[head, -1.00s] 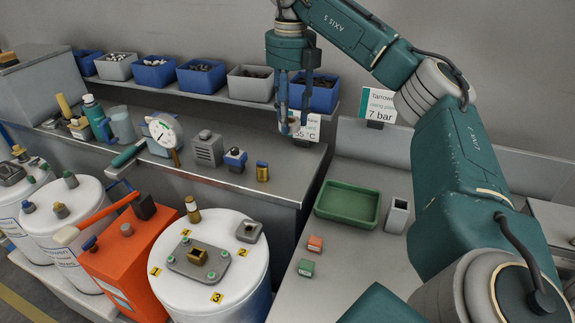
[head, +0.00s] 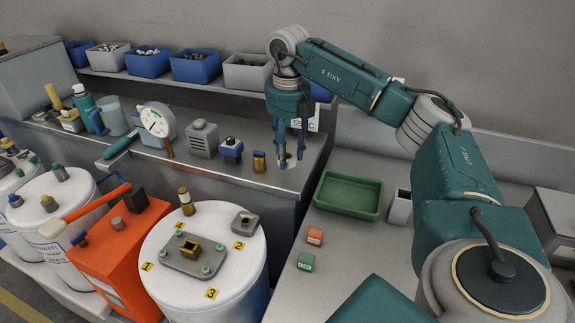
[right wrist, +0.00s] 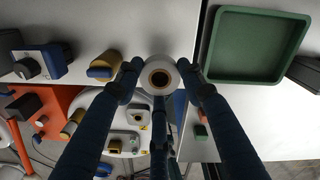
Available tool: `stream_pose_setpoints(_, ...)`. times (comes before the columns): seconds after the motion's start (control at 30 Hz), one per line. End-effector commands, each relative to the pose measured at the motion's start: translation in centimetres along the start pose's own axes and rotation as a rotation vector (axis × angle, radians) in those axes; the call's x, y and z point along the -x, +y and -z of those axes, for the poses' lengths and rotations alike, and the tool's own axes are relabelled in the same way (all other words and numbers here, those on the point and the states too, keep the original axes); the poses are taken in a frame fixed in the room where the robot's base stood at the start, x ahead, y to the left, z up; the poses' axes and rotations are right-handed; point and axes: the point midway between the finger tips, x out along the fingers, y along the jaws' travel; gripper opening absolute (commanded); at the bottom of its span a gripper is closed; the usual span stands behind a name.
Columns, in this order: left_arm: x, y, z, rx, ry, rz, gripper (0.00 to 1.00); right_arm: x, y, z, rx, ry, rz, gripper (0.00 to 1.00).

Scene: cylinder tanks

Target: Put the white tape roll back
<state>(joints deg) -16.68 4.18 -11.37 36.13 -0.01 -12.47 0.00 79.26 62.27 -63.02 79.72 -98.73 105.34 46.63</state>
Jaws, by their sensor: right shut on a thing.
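The white tape roll (head: 291,161) is small and round with a brown core. It is between the blue fingers of my right gripper (head: 290,150), which is shut on it, at the right end of the raised grey bench. In the right wrist view the roll (right wrist: 172,69) faces the camera between the fingertips, with its hole showing. I cannot tell whether the roll touches the bench top. My left gripper is not in view.
A green tray (head: 348,212) and grey open box (head: 399,207) stand on the lower surface to the right. A brass-and-blue cylinder (head: 259,162) and blue-topped block (head: 231,150) stand left of the roll. A sign card (head: 313,115) is behind my gripper.

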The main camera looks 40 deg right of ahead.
Motion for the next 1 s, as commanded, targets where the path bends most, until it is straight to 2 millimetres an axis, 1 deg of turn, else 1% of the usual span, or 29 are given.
stream_pose_setpoints(0.2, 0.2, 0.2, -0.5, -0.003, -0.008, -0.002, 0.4, -3.2, -0.1, 0.2, -0.001, 0.004, 0.004, 0.07)
stream_pose_setpoints(0.3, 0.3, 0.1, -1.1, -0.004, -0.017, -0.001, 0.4, -4.1, -0.1, 0.1, 0.0, 0.002, 0.002, 0.07)
stream_pose_setpoints(0.47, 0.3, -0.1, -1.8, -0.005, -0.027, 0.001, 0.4, -4.3, -0.1, 0.1, 0.0, 0.001, 0.001, 0.07)
stream_pose_setpoints(0.67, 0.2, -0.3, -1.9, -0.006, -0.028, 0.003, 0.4, -4.5, -0.1, 0.1, 0.0, 0.002, 0.001, 0.07)
stream_pose_setpoints(0.7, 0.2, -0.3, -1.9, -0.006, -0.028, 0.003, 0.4, -4.5, -0.1, 0.1, 0.0, 0.001, 0.001, 0.43)
stream_pose_setpoints(0.77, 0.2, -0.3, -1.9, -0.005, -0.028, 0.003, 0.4, -4.5, -0.1, 0.1, 0.0, 0.001, 0.001, 0.55)
stream_pose_setpoints(0.8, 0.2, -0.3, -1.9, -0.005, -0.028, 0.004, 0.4, -4.5, -0.1, 0.1, 0.0, 0.001, 0.001, 0.58)
stream_pose_setpoints(1.0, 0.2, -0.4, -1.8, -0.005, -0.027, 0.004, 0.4, -4.5, -0.1, 0.1, 0.0, 0.002, 0.001, 0.58)
